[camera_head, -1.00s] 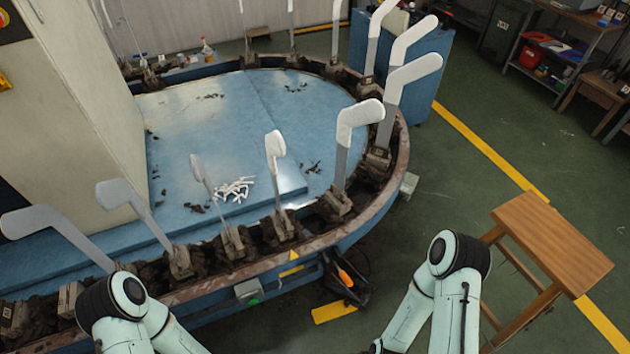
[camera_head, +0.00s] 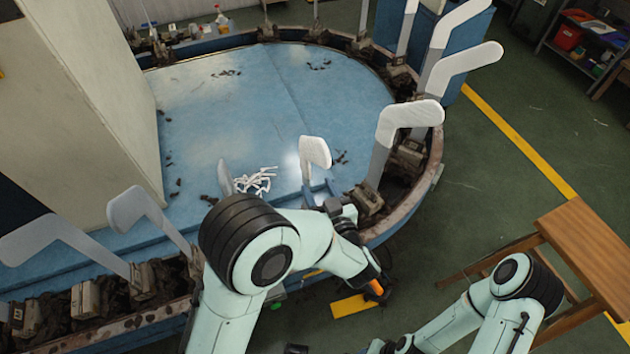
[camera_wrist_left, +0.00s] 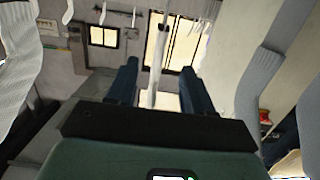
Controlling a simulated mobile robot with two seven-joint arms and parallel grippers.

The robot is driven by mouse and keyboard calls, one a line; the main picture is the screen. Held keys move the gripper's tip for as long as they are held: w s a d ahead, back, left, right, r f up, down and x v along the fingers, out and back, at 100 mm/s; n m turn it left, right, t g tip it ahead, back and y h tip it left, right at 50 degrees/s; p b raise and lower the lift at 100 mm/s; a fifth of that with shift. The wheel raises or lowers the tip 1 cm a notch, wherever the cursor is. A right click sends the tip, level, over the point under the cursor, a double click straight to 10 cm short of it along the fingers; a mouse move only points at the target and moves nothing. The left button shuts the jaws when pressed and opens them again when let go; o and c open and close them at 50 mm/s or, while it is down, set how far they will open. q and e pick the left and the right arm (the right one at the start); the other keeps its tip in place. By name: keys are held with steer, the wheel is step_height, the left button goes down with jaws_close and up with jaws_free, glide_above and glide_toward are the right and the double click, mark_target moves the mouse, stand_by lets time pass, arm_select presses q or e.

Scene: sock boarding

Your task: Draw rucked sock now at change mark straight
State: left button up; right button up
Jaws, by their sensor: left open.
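A white sock (camera_head: 315,152) sits on the toe end of an upright form, behind my left gripper (camera_head: 319,190). The open blue fingers point up at the form. In the left wrist view the same gripper (camera_wrist_left: 160,86) has its two fingers apart, with a slim pale form (camera_wrist_left: 155,70) showing between them; I cannot tell whether they touch it. Another white sock (camera_head: 410,115) covers the form to the right. The rucks are too small to make out. A yellow plate (camera_head: 352,306) lies low beside the machine. My right gripper is out of sight below the frame.
Bare grey forms (camera_head: 140,207) stand at the left along the rusty oval rail. White scraps (camera_head: 257,181) lie on the blue table (camera_head: 285,110). A wooden stool (camera_head: 590,255) stands at right. Open green floor lies between rail and stool.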

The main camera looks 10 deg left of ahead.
mark_target(309, 172)
arm_select(q)
steer(key=shift+w+a+r, duration=0.1)
steer(key=shift+w+a, duration=0.25)
steer(key=shift+w, duration=0.15)
steer(key=shift+p+x, duration=0.65)
steer(key=shift+x, duration=3.05)
steer(key=c, duration=0.9)
steer(key=shift+f, duration=0.25)
